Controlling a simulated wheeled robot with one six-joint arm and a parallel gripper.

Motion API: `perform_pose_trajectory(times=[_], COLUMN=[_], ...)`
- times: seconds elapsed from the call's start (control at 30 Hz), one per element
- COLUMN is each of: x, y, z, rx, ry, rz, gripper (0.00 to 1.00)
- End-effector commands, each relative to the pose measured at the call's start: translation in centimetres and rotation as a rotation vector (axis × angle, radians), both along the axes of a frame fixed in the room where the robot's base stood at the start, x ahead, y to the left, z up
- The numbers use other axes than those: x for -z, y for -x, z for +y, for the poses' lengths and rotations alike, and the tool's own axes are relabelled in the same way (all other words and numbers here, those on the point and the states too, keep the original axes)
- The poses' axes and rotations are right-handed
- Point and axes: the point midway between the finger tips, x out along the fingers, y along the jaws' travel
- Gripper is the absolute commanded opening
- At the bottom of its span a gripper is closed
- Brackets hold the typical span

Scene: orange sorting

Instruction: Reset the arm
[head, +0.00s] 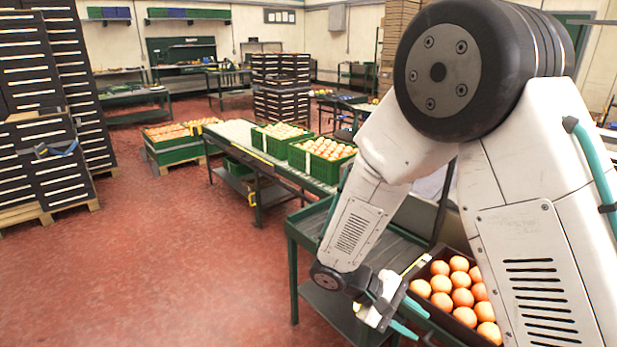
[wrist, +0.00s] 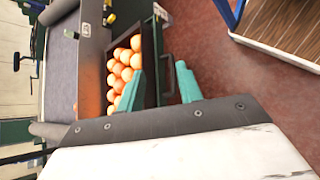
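My white arm fills the right of the head view and is bent, with its forearm reaching down. My gripper (head: 402,318) is at the lower end, beside the dark crate of oranges. In the wrist view its two teal fingers (wrist: 163,84) stand apart with nothing between them, so it is open. The dark crate (wrist: 152,50) holds several oranges (wrist: 122,67); the oranges also show in the head view (head: 462,297). One finger overlaps the crate in the wrist view; I cannot tell whether they touch. Part of the crate is hidden behind my arm in the head view.
A green-framed cart (head: 291,262) stands below my forearm. Behind it, a conveyor (head: 237,133) carries green crates (head: 297,157) of oranges. Stacked black crates (head: 28,62) stand at the left. The red floor (head: 150,265) is clear at left.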

Motion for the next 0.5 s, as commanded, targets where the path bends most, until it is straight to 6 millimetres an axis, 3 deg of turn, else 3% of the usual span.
perform_pose_trajectory(times=[0.03, 0.2, 0.5], x=[-1.9, -6.7, -13.5], y=[0.8, 4.1, 9.9], z=[-0.5, -1.5, -2.5], rx=[0.041, 0.158, 0.308], ry=[-0.050, -0.225, -0.533], rz=[-0.004, -0.008, -0.112], gripper=[0.36, 0.36, 0.36])
